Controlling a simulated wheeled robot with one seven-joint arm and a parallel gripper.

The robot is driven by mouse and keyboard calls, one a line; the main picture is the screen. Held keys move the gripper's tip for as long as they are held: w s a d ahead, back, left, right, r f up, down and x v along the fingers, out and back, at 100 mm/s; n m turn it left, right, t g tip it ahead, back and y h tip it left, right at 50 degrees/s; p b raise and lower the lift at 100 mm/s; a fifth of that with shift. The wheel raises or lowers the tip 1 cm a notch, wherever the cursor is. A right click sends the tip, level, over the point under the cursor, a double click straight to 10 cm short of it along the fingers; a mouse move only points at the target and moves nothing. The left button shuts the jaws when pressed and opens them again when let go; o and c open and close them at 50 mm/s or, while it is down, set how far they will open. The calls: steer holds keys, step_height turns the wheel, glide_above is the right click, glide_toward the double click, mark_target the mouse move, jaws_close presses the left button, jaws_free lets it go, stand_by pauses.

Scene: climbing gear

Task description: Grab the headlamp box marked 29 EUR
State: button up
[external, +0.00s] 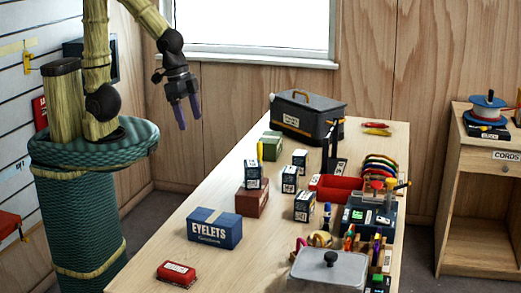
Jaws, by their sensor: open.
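Several small dark boxes with white labels stand on the wooden table: one at the back (300,160), one in the middle (289,180), one nearer the front (304,206), and one at the left (253,176) that appears to rest on a reddish-brown box (252,201). They may be the headlamp boxes. Their print is too small to read, so I cannot tell which is marked 29 EUR. My gripper (190,122) is open and empty, pointing down, high up to the left of the table and apart from all the boxes.
A blue EYELETS box (214,229), a red tin (177,273) and a green box (271,145) are on the table (185,208). A black lidded case (308,118) stands at the back. A red tray (343,188), tools and a clear-lidded bin (328,272) crowd the right side.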

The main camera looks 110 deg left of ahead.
steer(key=w+a+f+n+t+h+b, duration=0.1)
steer(key=w+a+n+t+h+b, duration=0.2)
steer(key=w+n, duration=0.6)
steer(key=w+a+f+n+t+h+b, duration=0.1)
steer(key=w+a+n+t+h+b, duration=0.3)
steer(key=w+n, duration=0.6)
steer(key=a+r+n+t+y, duration=0.3)
steer(key=a+n+t+y, duration=0.45)
steer(key=a+n, duration=1.35)
steer(key=a+f+m, duration=0.2)
steer(key=f, duration=0.7)
steer(key=a+f+m, duration=0.1)
steer(key=a+f, duration=0.2)
steer(key=f, duration=0.5)
steer(key=shift+w+a+f+m+t, duration=0.15)
steer(key=shift+w+f+m+t, duration=0.1)
steer(key=shift+f+m+t, duration=0.15)
